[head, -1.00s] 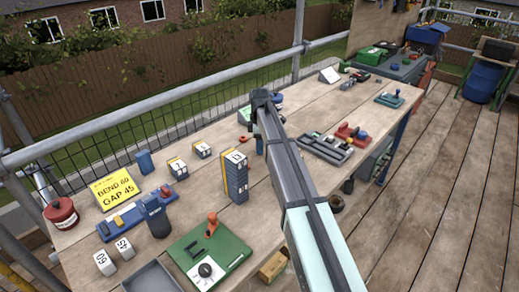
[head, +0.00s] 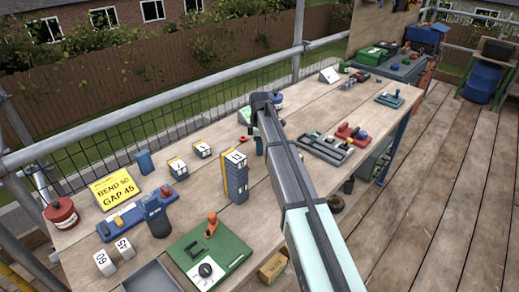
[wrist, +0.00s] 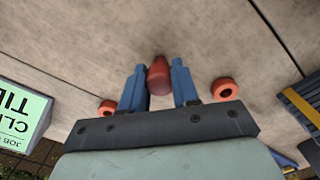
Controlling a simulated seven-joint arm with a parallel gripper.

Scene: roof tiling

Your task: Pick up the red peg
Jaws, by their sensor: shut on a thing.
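The red peg (wrist: 159,76) is between the two blue fingers of my gripper (wrist: 159,88) in the wrist view. The fingers are shut on it, one on each side. In the head view my gripper (head: 259,143) is low over the middle of the wooden bench (head: 225,215), mostly hidden behind my arm. The peg cannot be made out there.
A tall stack of dark blocks (head: 236,180) stands left of my gripper. A yellow sign (head: 116,190) stands at left. Grey trays (head: 325,150) lie to the right. A green notice (wrist: 20,110) shows at left in the wrist view.

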